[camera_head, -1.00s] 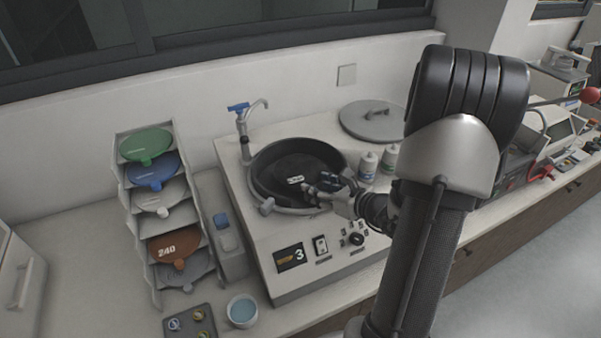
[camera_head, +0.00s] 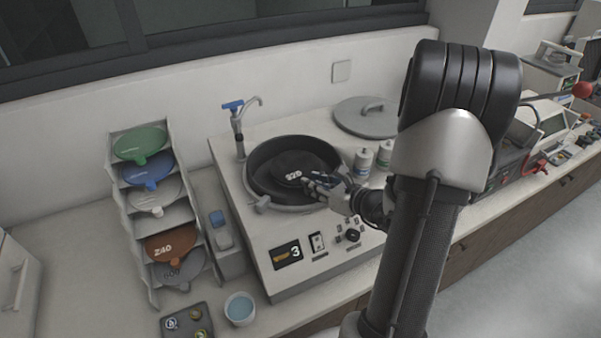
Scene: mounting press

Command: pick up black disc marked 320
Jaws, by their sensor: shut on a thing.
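The black disc (camera_head: 280,168) with white marking, which reads like 320, is in the round dark bowl (camera_head: 262,193) of the grinding machine. It looks tilted, with its near side raised at my gripper. My gripper (camera_head: 308,184) reaches in over the bowl's right side from the right and is shut on the disc's near right edge. The fingertips are small and partly dark against the disc, so the exact contact is hard to see.
A rack (camera_head: 128,218) of coloured discs stands left of the machine. A tap (camera_head: 240,125) rises behind the bowl. Two white bottles (camera_head: 363,162) stand close to my gripper on the right. A grey lid (camera_head: 366,117) lies behind them. A blue-filled cup (camera_head: 240,308) sits in front.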

